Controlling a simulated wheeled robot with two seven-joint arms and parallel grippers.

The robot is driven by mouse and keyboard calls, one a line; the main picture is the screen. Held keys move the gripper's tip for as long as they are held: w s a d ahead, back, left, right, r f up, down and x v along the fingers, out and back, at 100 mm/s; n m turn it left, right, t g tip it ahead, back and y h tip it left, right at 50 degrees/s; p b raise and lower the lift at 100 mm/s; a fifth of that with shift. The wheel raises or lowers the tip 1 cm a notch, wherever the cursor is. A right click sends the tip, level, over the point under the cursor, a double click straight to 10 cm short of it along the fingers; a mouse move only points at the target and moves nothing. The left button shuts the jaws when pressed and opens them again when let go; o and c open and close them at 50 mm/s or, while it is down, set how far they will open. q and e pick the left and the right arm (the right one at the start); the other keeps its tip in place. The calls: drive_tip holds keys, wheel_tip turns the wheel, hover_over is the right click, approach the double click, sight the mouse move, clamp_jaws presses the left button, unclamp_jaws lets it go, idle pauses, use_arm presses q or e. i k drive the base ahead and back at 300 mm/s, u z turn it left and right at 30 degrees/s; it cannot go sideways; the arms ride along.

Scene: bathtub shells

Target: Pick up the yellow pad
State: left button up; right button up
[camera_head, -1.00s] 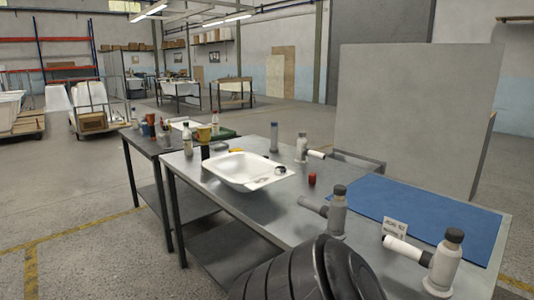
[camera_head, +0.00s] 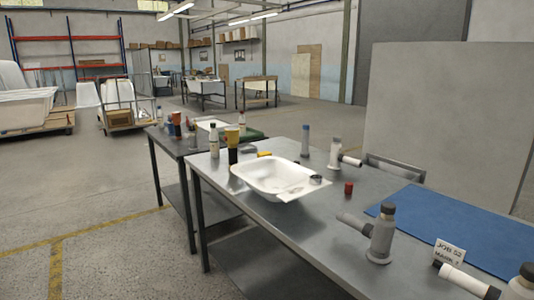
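Neither of my grippers shows in this view.
Grey bottles with side nozzles (camera_head: 382,235) and a blue mat (camera_head: 455,232) occupy the table's right part. A red cap (camera_head: 348,188) stands right of the basin. A darker table (camera_head: 172,150) adjoins at left. Open floor (camera_head: 80,205) lies left of the tables.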

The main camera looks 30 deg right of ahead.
sight(265, 154)
drive_tip(key=i, duration=1.8)
drive_tip(key=z, duration=0.1)
